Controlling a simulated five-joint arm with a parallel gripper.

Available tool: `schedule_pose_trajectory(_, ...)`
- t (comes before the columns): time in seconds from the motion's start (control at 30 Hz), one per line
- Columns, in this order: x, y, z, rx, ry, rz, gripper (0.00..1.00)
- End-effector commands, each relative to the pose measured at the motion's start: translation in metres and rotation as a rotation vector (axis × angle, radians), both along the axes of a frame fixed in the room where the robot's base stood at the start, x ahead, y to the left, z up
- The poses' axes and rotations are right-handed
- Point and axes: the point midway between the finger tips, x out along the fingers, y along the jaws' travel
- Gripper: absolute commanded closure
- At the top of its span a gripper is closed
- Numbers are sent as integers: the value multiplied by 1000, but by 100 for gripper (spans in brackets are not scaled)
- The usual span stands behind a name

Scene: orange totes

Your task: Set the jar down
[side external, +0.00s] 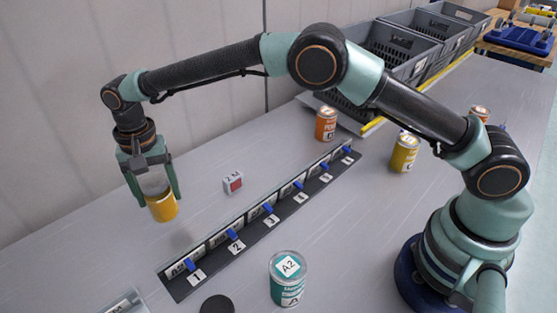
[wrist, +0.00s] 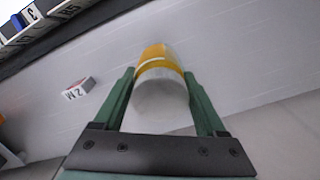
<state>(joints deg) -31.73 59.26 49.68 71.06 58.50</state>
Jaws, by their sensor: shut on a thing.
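A jar (side external: 162,208) with a yellow band and a pale, whitish part hangs upright or nearly so between the fingers of my gripper (side external: 160,200), on the left of the side view. In the wrist view the jar (wrist: 160,90) sits between the two green fingers of my gripper (wrist: 159,75), which press on its sides. Its pale end faces the camera and its yellow band is farther off. The fingers hide part of its sides. I cannot tell for certain whether its bottom touches the grey table (side external: 90,230).
A small white box (side external: 233,183) stands right of the jar. A black rail (side external: 268,222) with numbered labels and blue clips runs diagonally. A teal jar (side external: 287,280), orange jar (side external: 326,123) and yellow jar (side external: 404,154) stand apart. Grey crates (side external: 395,50) line the back.

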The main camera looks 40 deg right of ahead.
Motion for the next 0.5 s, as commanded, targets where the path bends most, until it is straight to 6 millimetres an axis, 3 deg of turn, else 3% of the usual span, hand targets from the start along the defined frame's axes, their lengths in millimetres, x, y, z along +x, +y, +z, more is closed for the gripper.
schedule_pose_trajectory(0.17, 0, 0, -9, 1, -2, 0, 100)
schedule_pose_trajectory(0.5, 0, 0, -48, 0, -1, 0, 100)
